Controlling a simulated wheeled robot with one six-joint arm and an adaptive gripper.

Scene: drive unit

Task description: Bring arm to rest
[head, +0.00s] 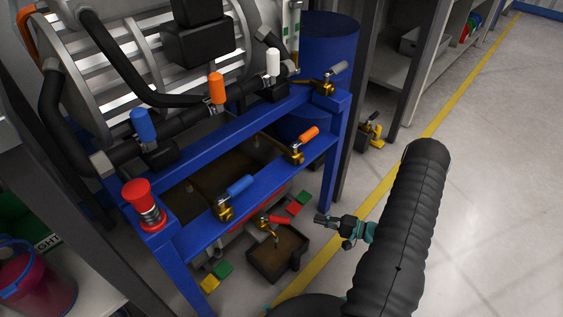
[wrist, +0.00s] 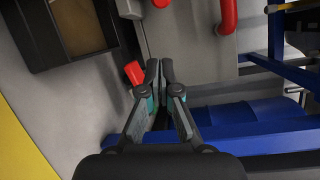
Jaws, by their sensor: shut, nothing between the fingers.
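My gripper (head: 322,219) is at the end of my black-sleeved arm, over the floor to the right of the blue drive unit frame (head: 180,243). In the wrist view my gripper (wrist: 159,68) has its fingers together with nothing between them. A red handle (head: 279,220) lies to its left in the head view. In the wrist view a red piece (wrist: 134,73) shows just left of the fingertips; I cannot tell if it is the same handle. The gripper looks apart from the frame.
The frame carries blue (head: 240,185), orange (head: 309,132) and grey (head: 338,68) valve handles and a red button (head: 137,192). A brown open box (head: 277,262) stands on the floor. A blue barrel (head: 330,40) and shelves are behind. Floor right of the yellow line is clear.

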